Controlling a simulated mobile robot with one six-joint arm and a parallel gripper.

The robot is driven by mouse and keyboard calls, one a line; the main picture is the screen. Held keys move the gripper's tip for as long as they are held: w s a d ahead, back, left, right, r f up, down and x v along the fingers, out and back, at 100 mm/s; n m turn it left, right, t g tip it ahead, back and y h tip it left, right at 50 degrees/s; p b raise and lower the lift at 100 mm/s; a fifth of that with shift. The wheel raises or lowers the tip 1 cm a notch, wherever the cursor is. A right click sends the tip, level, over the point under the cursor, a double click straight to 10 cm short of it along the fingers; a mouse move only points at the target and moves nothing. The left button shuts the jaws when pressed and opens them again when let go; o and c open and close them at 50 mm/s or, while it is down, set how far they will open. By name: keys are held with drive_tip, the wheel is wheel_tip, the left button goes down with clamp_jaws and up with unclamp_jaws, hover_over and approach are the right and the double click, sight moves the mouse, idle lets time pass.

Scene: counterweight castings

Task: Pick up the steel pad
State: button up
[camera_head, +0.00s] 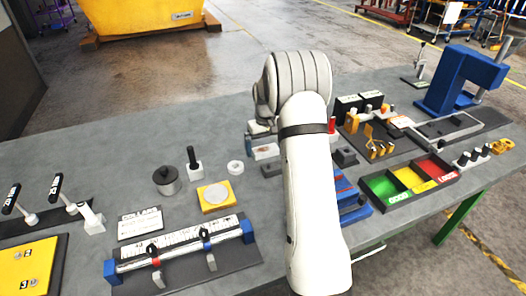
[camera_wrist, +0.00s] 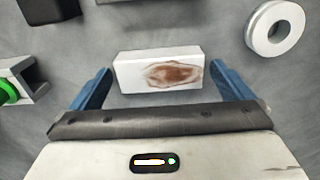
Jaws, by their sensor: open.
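The steel pad looks like a pale rectangular block (camera_wrist: 130,72) with a rusty brown stain on its upper face, lying on the grey bench. It also shows in the head view as a small pale block (camera_head: 265,151) just left of my arm. My gripper (camera_wrist: 158,69) is open, with one blue finger to each side of the block and small gaps at both ends. I cannot tell whether the fingertips are level with the block or above it. In the head view my gripper (camera_head: 258,138) is partly hidden by my own arm.
A white ring (camera_wrist: 275,27) lies to the right, also seen in the head view (camera_head: 235,167). A dark block (camera_wrist: 48,8) and a grey bracket with a green part (camera_wrist: 25,85) are to the left. A yellow plate with a disc (camera_head: 216,196) stands nearby. Bare bench surrounds the block.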

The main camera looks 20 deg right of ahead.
drive_tip(key=shift+c, duration=0.4)
drive_tip(key=c, duration=1.2)
